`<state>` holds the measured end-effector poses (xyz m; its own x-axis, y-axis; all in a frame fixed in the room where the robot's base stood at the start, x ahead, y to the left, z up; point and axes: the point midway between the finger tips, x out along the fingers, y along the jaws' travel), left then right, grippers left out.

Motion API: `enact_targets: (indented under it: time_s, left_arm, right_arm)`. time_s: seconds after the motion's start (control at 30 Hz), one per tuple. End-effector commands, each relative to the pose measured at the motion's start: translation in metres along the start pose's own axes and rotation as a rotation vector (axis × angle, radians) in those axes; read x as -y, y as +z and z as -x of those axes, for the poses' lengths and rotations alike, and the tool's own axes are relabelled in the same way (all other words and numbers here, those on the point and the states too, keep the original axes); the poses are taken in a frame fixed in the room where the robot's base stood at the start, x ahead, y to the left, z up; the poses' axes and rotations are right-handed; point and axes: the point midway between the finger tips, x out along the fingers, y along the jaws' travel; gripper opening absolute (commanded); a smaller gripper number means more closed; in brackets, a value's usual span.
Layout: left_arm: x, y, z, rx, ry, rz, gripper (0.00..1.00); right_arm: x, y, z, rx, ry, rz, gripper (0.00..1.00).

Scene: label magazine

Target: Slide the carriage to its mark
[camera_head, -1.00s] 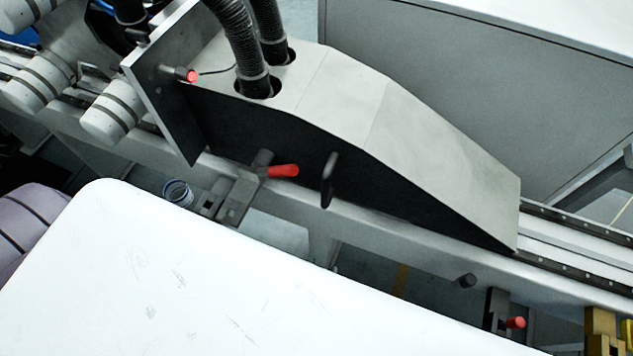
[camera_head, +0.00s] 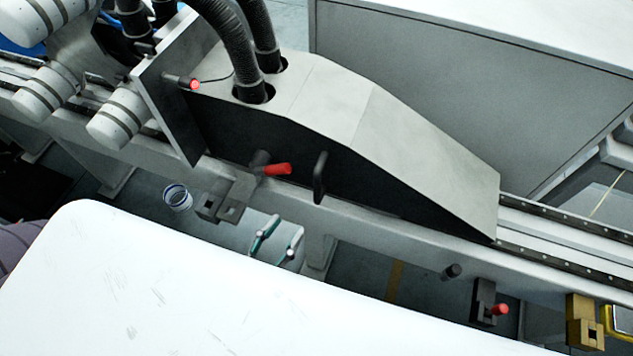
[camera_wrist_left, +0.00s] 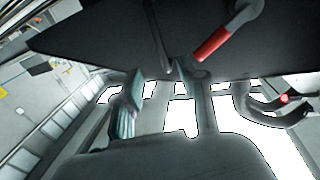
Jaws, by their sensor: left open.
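The carriage (camera_head: 335,95) is a wedge-shaped housing, pale on top with a black side, sitting on a long rail. A black handle (camera_head: 320,178) stands out from its side, left of its middle. A red-gripped lever (camera_head: 277,169) is just left of the handle. My left gripper (camera_head: 278,240) is open and empty below the handle and the lever, apart from both; its arm is hidden by a white edge. In the left wrist view, its teal-padded fingers (camera_wrist_left: 157,82) are spread, with the handle (camera_wrist_left: 159,38) and red lever (camera_wrist_left: 212,43) beyond. My right gripper is out of view.
A dark block with a red knob (camera_head: 500,309) and a yellow block (camera_head: 583,325) sit along the rail's front at right. Dark hoses (camera_head: 226,40) enter the carriage top. A scuffed white surface (camera_head: 200,300) fills the lower front. The rail (camera_head: 565,235) right of the carriage is clear.

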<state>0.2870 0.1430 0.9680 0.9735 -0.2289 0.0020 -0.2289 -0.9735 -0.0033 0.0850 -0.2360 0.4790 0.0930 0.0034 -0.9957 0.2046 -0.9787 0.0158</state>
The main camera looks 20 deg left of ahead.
Motion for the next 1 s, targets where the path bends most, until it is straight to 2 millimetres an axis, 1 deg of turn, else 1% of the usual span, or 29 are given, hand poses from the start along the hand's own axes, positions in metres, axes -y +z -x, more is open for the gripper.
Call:
enact_targets:
  time_s: [0.03,0.3,0.4,0.5,0.6,0.7,1.0]
  left_arm:
    - [0.0,-0.004,-0.011,-0.006,0.0,0.0,0.41]
    - [0.0,-0.004,-0.069,-0.003,0.0,0.001,0.41]
    - [0.0,-0.003,-0.088,-0.003,0.0,0.001,0.41]
    - [0.0,-0.003,-0.102,-0.002,0.0,0.001,0.41]
    - [0.0,-0.001,-0.112,0.0,-0.001,0.002,0.41]
    - [0.0,0.0,-0.118,0.001,-0.001,0.003,0.41]
    - [0.0,0.001,-0.12,0.002,-0.001,0.002,0.41]
  right_arm:
    - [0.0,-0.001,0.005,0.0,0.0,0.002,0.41]
    - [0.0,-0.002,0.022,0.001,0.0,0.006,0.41]
    - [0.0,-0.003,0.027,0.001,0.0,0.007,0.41]
    - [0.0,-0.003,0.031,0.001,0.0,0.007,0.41]
    - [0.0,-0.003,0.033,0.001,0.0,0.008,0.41]
    - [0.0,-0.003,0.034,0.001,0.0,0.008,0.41]
    - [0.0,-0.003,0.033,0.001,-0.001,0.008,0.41]
